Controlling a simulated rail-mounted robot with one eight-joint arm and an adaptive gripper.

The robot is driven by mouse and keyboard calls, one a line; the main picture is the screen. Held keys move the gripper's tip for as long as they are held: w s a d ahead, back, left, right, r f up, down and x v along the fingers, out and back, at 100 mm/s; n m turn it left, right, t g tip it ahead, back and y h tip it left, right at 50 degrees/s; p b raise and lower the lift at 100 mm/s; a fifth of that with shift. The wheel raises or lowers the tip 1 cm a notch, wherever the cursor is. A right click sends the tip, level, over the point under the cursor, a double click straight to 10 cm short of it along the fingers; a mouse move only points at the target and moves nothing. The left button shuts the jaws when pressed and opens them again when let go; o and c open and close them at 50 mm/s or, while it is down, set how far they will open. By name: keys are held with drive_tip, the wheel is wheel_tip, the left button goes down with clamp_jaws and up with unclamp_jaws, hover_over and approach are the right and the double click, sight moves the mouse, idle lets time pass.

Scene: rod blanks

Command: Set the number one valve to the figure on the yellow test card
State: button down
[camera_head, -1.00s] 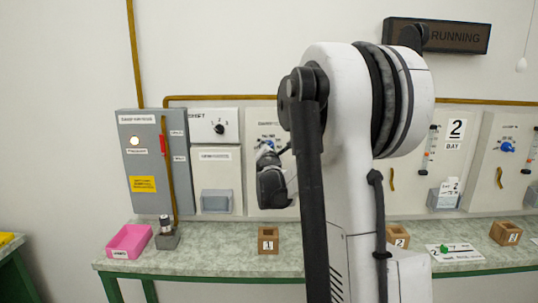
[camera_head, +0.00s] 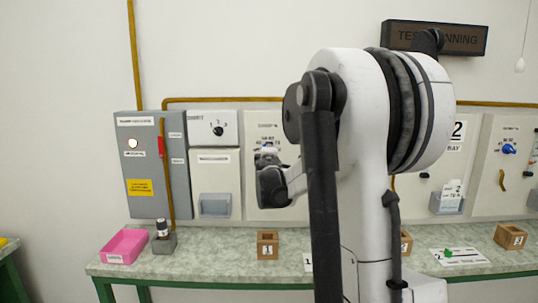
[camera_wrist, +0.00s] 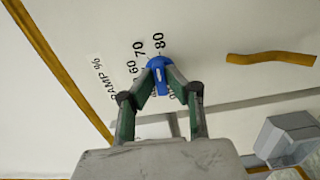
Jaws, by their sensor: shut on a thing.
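The blue valve knob (camera_wrist: 159,63) sits on a pale panel in the wrist view, between my gripper's two fingertips (camera_wrist: 162,78). My gripper is shut on it. Printed figures 60, 70 and 80 (camera_wrist: 158,40) run around the knob, with a "DAMP %" label (camera_wrist: 103,78) to the left. Other figures are partly hidden by the fingers. In the head view my gripper (camera_head: 268,158) is against the panel (camera_head: 256,205) behind the block marked 1, and the knob is mostly hidden. A yellow label (camera_head: 139,187) is on the grey cabinet; its small text is unreadable.
A pink tray (camera_head: 124,247), a dark-capped fixture (camera_head: 164,237) and wooden block 1 (camera_head: 267,246) stand on the bench (camera_head: 210,265). Another blue knob (camera_head: 508,149) is at far right. My arm hides the middle panels. In the wrist view a grey holder (camera_wrist: 288,138) stands lower right.

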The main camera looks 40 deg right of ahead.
drive_tip(key=shift+m, duration=0.6)
drive_tip(key=c, duration=1.8)
unclamp_jaws()
drive_tip(key=shift+o, duration=0.2)
drive_tip(key=v, duration=1.2)
drive_tip(key=shift+a+m, duration=0.1)
drive_tip(key=shift+m, duration=0.2)
